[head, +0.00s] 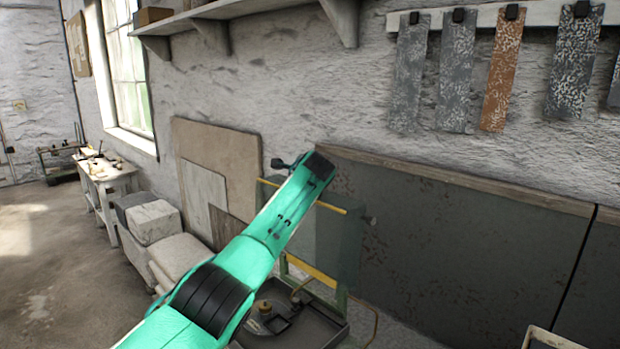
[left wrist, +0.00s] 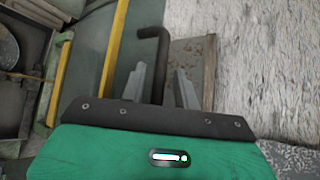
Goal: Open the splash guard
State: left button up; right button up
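The splash guard (head: 338,245) is a see-through grey-green panel with a yellow top edge, standing over a dark basin against the back wall. My teal left arm crosses in front and hides much of it. In the left wrist view the guard (left wrist: 138,22) shows beside a yellow bar, with a black bent handle (left wrist: 155,34) at its edge. My left gripper (left wrist: 163,75) is open, its two grey fingers apart. The handle reaches down between the fingers; I cannot tell whether either finger touches it. My right gripper is in neither view.
The dark basin (head: 288,326) with a fitting in it lies below my arm. Boards (head: 220,160) and stacked blocks (head: 150,222) stand to the left. Dark panels (head: 460,240) line the wall to the right. A shelf (head: 235,8) and hanging sample strips (head: 502,75) are above.

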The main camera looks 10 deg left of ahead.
pick_arm(q)
jog(key=shift+s+d+f+b, duration=0.15)
jog(key=shift+s+d+b, duration=0.15)
jog(key=shift+s+b, duration=0.35)
jog(key=b+v, duration=0.6)
jog(key=v, duration=0.6)
jog(key=shift+r, duration=0.5)
jog(key=shift+a, duration=0.1)
